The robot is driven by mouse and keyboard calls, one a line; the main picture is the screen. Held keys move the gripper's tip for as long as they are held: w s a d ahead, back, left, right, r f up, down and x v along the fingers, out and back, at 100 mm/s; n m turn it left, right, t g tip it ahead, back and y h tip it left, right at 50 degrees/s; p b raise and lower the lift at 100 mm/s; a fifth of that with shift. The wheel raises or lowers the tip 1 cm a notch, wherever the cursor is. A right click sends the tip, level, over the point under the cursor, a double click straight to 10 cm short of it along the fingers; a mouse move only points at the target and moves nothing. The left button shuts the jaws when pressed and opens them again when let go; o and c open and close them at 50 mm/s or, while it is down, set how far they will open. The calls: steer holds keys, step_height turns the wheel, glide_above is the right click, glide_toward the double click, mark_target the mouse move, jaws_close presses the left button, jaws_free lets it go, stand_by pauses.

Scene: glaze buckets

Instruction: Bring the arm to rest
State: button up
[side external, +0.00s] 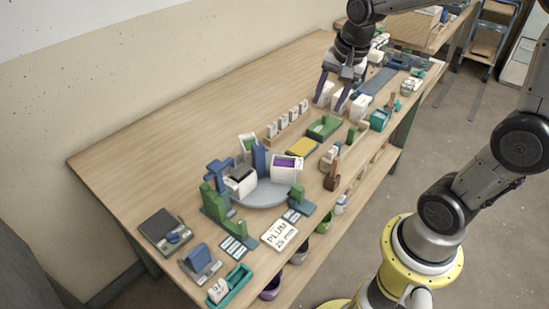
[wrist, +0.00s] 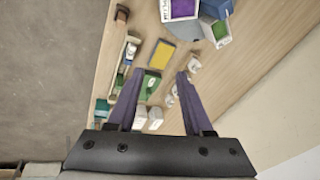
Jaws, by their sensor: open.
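My gripper (side external: 334,94) hangs over the right part of the wooden table in the side external view. Its two purple fingers stand apart around empty space, above or near several white blocks (side external: 359,107). In the wrist view my gripper (wrist: 159,85) is also open, with nothing between the fingertips but the table and small items further off. White blocks (wrist: 155,119) show between the fingers low in that view. I cannot tell whether a finger touches any block.
A round grey turntable (side external: 262,195) carries white boxes and blue pieces. A yellow pad (side external: 302,147), a green tray (side external: 324,127) and a card reading PLUM 25 mm (side external: 279,234) lie nearby. The table's back left (side external: 190,135) is bare. Buckets (side external: 271,288) stand below the front edge.

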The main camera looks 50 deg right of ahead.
steer(key=s+a+r+n+t, duration=0.2)
steer(key=s+a+r+n, duration=0.35)
steer(key=s+a, duration=0.2)
steer(key=s+a+f+n+y, duration=0.1)
steer(key=s+f+n, duration=0.2)
steer(key=s+n, duration=0.4)
steer(key=shift+s+a+n, duration=0.25)
steer(key=shift+s+n, duration=0.1)
steer(key=shift+n, duration=0.4)
steer(key=shift+f, duration=0.1)
